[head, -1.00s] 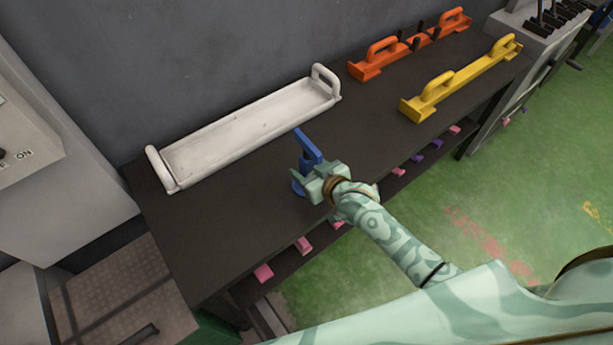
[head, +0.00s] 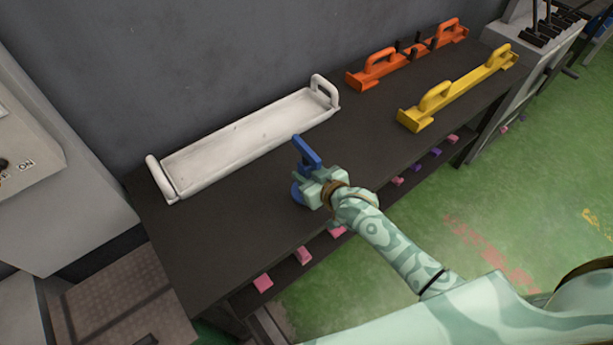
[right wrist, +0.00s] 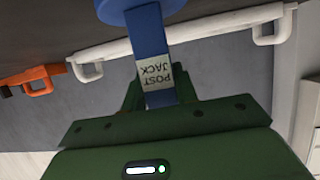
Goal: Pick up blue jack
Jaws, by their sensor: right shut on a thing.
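The blue jack (head: 309,153) is on the dark table, near its front edge, with its upper arm and round base showing past my gripper. My right gripper (head: 318,187) is shut on the jack's post. In the right wrist view the jack (right wrist: 148,40) runs between the green fingers (right wrist: 160,95), with a label reading "POST JACK" on its post. Whether the base touches the table I cannot tell. My left gripper is not in view.
A white tray (head: 245,142) with end handles lies behind the jack on the dark table (head: 230,230). An orange handled bar (head: 375,72) and a yellow one (head: 455,92) lie at the back right. Table space left of the jack is clear.

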